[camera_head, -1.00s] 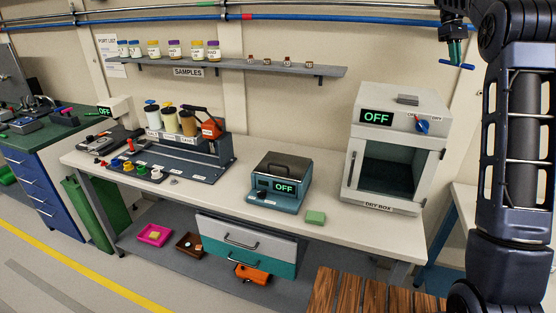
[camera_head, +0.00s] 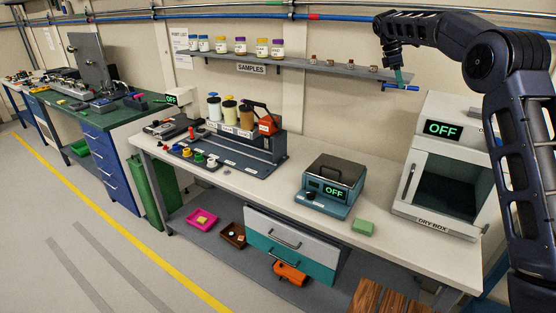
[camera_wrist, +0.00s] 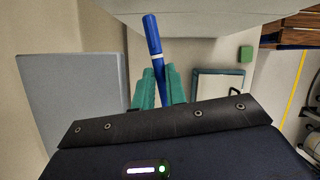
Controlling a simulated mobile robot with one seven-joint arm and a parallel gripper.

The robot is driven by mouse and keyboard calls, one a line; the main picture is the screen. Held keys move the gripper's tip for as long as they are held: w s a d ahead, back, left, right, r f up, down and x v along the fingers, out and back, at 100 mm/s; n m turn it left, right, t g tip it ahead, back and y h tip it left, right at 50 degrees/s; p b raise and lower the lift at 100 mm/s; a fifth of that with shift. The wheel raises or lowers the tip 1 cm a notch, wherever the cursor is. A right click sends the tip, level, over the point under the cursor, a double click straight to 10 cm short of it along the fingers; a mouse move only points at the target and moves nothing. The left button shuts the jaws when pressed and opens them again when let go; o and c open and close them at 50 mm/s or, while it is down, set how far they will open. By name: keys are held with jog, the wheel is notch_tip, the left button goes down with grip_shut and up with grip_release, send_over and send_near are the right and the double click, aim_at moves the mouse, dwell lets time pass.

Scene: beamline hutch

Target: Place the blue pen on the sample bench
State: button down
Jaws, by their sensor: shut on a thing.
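The blue pen (camera_head: 402,87) is held in my gripper (camera_head: 403,78) in the head view, up in the air in front of the wall near the right end of the shelf. In the wrist view the pen (camera_wrist: 154,45) sticks out from between the two teal fingers (camera_wrist: 158,85), which are shut on it. Its lower part is hidden by the fingers and wrist. The pale-topped bench (camera_head: 275,180) under the SAMPLES shelf is below and apart from the pen.
On the bench stand a rack with bottles (camera_head: 262,150), a teal heater marked OFF (camera_head: 325,207), a green block (camera_head: 363,228) and the dry box (camera_head: 425,222). Bare bench top shows between rack and heater. The shelf (camera_head: 300,68) with jars hangs above.

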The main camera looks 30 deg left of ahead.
jog(key=s+a+f+n, duration=0.2)
jog(key=a+f, duration=0.3)
jog(key=n+t+y, duration=0.3)
jog(key=n, duration=0.6)
send_over(373, 169)
jog(key=s, duration=0.1)
notch_tip(373, 169, down, 16)
jog(key=shift+h, duration=0.3)
jog(key=f, duration=2)
jog(key=shift+s+a, duration=0.1)
jog(key=shift+a, duration=0.25)
jog(key=c, duration=1.4)
grip_release()
jog(key=shift+c, duration=0.2)
jog(key=shift+r, duration=0.1)
